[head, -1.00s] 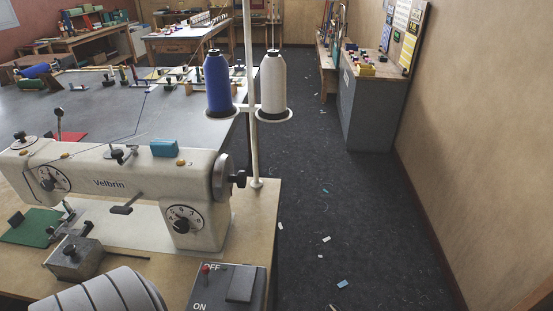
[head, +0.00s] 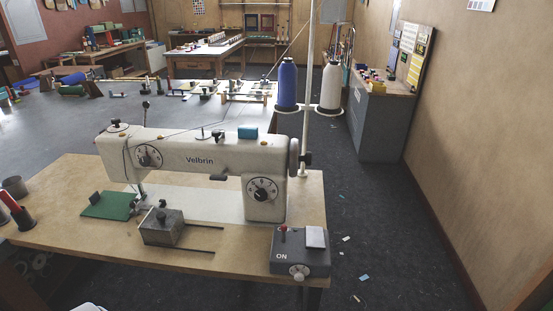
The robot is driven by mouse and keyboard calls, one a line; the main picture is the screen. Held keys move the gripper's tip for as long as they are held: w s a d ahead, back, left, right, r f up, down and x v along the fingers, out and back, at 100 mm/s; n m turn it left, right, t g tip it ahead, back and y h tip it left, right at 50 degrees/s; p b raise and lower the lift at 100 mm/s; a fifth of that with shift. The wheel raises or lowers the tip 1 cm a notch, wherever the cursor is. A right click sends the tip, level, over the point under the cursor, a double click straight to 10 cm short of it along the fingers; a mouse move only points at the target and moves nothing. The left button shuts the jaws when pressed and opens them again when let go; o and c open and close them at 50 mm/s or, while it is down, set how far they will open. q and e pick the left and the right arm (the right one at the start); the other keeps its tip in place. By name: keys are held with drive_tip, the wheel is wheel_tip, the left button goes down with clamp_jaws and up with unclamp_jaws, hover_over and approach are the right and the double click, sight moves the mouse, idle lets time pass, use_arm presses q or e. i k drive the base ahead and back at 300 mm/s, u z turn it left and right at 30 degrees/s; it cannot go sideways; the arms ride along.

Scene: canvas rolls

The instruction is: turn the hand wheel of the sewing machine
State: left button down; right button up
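A cream sewing machine (head: 200,160) marked "Velbrin" stands on a light wooden table. Its hand wheel (head: 294,158) is at the right end of the machine's arm, seen nearly edge-on, with a dark knob (head: 306,158) on its outer side. A numbered dial (head: 262,190) is on the machine's right column and another (head: 149,156) on its left head. Neither of my grippers is in view. A pale piece at the bottom left edge is too cut off to identify.
A grey switch box (head: 300,255) marked "ON" sits at the table's front right corner. A thread stand (head: 308,90) with a blue cone (head: 287,85) and a white cone (head: 330,88) rises behind the wheel.

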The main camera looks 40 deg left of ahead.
sight(294, 157)
drive_tip(key=u, duration=1.5)
